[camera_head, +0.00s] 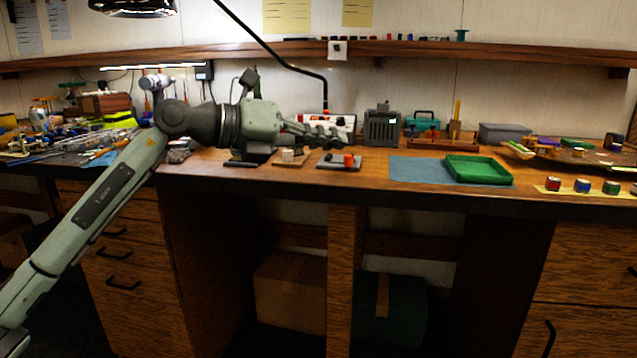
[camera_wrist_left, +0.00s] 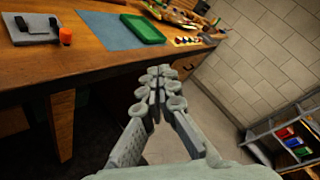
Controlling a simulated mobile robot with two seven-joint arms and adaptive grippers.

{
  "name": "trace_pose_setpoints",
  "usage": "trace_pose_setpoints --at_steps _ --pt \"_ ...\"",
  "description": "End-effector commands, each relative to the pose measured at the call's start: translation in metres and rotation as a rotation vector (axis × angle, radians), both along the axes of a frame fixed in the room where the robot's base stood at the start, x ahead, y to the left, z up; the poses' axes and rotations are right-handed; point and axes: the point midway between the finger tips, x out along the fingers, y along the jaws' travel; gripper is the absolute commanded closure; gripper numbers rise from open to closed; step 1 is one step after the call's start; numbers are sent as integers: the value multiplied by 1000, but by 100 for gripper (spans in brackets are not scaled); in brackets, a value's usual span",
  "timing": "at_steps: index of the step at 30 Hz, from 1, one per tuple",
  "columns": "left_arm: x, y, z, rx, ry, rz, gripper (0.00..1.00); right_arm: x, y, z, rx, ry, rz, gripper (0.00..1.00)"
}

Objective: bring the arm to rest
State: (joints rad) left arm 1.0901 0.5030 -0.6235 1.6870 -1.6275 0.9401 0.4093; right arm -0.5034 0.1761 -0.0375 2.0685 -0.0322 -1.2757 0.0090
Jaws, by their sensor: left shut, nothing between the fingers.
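My left arm (camera_head: 105,190) rises from the lower left and bends at the elbow toward the right. My left gripper (camera_head: 318,133) is held in front of the workbench, a little above the height of its top, pointing right. In the left wrist view the gripper (camera_wrist_left: 160,85) has its fingers together with nothing between them. It is apart from the bench and touches nothing there. My right gripper is in neither view.
The wooden workbench (camera_head: 370,182) carries a green tray (camera_head: 478,170) on a blue mat (camera_head: 415,172). A grey plate (camera_head: 340,166) with an orange piece (camera_head: 349,159) lies near the front edge. Tools clutter the left end. A shelf unit (camera_wrist_left: 290,130) stands at the right in the wrist view.

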Motion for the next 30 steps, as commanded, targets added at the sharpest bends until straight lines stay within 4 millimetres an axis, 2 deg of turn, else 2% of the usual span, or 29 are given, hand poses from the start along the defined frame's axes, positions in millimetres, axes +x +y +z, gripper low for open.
trace_pose_setpoints --at_steps 1,2,4,6,8,9,11,13,16,19,23,24,26,27,29,30 --pt "-9 -11 -7 -178 55 -31 100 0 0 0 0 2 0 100" --pt "-12 -12 -5 -289 83 -36 100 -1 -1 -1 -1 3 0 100" --pt "-12 -2 -3 -550 159 -12 100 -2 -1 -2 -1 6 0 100" --pt "-3 24 -10 -803 248 64 100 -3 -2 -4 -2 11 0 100" --pt "10 56 -29 -1007 335 167 100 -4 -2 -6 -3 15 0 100" --pt "18 80 -48 -1129 394 251 100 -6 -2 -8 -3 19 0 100" --pt "27 113 -78 -1268 470 373 100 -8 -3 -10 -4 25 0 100" --pt "32 146 -120 -1393 554 516 100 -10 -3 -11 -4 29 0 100" --pt "30 187 -185 -1525 669 722 100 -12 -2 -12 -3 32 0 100" --pt "16 221 -253 -1617 780 932 100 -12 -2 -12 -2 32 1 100" --pt "-19 255 -340 -1687 920 1209 100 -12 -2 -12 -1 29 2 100" --pt "-34 263 -367 -1697 964 1293 100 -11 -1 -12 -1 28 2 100" --pt "-58 273 -404 -1707 1028 1422 100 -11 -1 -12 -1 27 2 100" --pt "-77 279 -428 -1706 1073 1506 100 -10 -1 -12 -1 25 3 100" --pt "-107 286 -463 -1697 1139 1636 100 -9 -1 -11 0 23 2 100" --pt "-128 289 -485 -1686 1184 1720 100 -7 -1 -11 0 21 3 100"
